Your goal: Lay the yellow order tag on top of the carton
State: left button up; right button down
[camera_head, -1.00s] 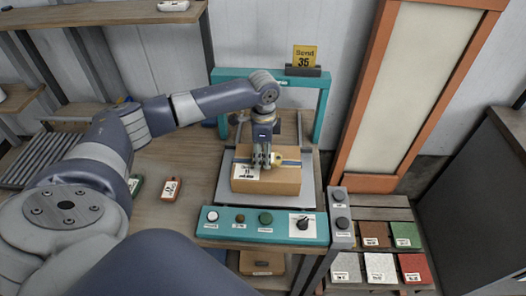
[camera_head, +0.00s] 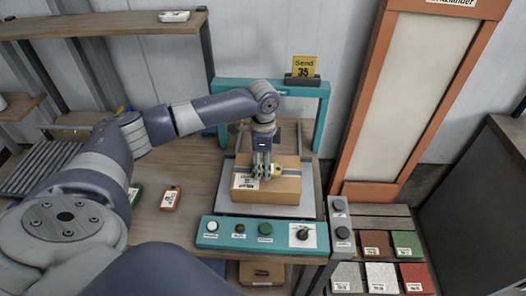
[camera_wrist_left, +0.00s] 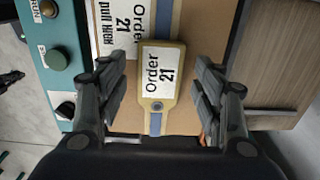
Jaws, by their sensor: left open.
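The brown carton (camera_head: 284,194) stands on a grey plate inside the teal-framed station, with a blue strap across its top and a white printed label. The yellow order tag (camera_wrist_left: 153,101), with a white "Order 21" face, appears to lie flat on the carton top over the strap; its edge also shows in the head view (camera_head: 277,170). My left gripper (camera_head: 262,175) points down just over the carton. In the left wrist view its two open fingers (camera_wrist_left: 160,92) stand either side of the tag with gaps. My right gripper is not in view.
A teal control panel (camera_head: 220,232) with buttons and a knob runs in front of the carton. A teal arch (camera_head: 322,112) and a yellow "Send 35" sign (camera_head: 304,67) stand behind. A red-brown device (camera_head: 170,198) lies left on the table. Sample trays (camera_head: 380,277) are at right.

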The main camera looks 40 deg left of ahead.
pick_arm(q)
notch_tip(320, 180, up, 11)
jog(key=b, duration=0.2)
jog(key=shift+r, duration=0.15)
dwell(0.4)
jog(key=shift+s, duration=0.1)
